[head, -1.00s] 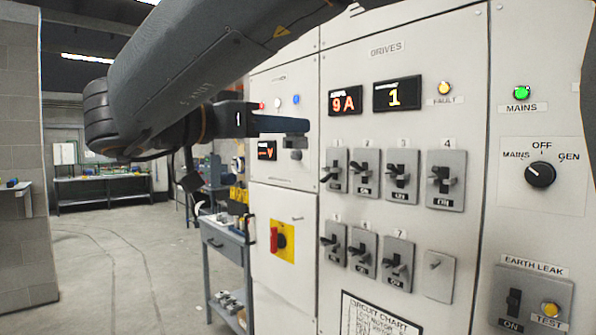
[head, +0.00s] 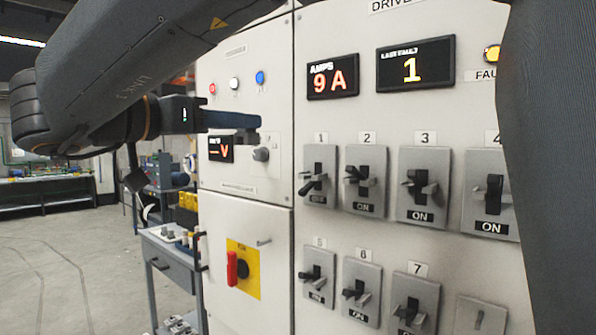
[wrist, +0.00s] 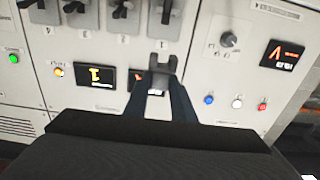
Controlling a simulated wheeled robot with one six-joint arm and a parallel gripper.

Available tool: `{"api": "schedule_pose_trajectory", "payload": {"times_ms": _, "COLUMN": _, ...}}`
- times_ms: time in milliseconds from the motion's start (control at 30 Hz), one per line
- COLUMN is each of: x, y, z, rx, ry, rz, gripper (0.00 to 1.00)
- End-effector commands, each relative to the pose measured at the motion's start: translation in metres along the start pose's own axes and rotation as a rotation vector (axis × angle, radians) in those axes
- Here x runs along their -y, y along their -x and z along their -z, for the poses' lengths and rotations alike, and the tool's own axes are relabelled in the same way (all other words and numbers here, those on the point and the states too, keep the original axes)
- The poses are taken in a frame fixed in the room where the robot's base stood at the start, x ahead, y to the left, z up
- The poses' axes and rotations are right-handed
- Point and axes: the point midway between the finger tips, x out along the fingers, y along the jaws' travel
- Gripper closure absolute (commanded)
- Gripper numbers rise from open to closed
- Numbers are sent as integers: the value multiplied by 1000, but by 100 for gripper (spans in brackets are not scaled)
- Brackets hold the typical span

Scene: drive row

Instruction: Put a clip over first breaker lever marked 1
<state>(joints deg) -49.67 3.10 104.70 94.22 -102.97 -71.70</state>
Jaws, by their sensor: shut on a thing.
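The breaker marked 1 (head: 319,178) is at the left end of the upper row in the head view, its dark lever sticking out. It also shows at the top of the wrist view (wrist: 166,14), where the panel appears upside down. My gripper (head: 250,123) is in front of the panel, left of and above breaker 1 in the head view. It is shut on a small grey clip (wrist: 162,64), which shows between the fingertips in the wrist view. The clip is apart from the lever; the exact gap in depth is hard to tell.
More breakers stand right of and below breaker 1, the nearest being breaker 2 (head: 363,179). A rotary knob (head: 261,155) and a yellow-backed red switch (head: 240,268) are on the left panel. A cart (head: 172,255) stands left of the cabinet. Open floor lies farther left.

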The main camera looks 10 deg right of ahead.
Motion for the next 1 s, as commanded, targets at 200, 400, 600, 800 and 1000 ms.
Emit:
{"api": "schedule_pose_trajectory", "payload": {"times_ms": 200, "x": -2, "y": -40, "z": 2, "rx": 0, "ry": 1, "rz": -4, "gripper": 100}}
{"api": "schedule_pose_trajectory", "payload": {"times_ms": 400, "x": -2, "y": -89, "z": 2, "rx": 0, "ry": 1, "rz": -3, "gripper": 100}}
{"api": "schedule_pose_trajectory", "payload": {"times_ms": 600, "x": -2, "y": -138, "z": 2, "rx": 0, "ry": 1, "rz": -4, "gripper": 100}}
{"api": "schedule_pose_trajectory", "payload": {"times_ms": 800, "x": -2, "y": -182, "z": 2, "rx": 0, "ry": 2, "rz": -5, "gripper": 100}}
{"api": "schedule_pose_trajectory", "payload": {"times_ms": 1000, "x": 0, "y": -194, "z": -19, "rx": 1, "ry": 4, "rz": 0, "gripper": 100}}
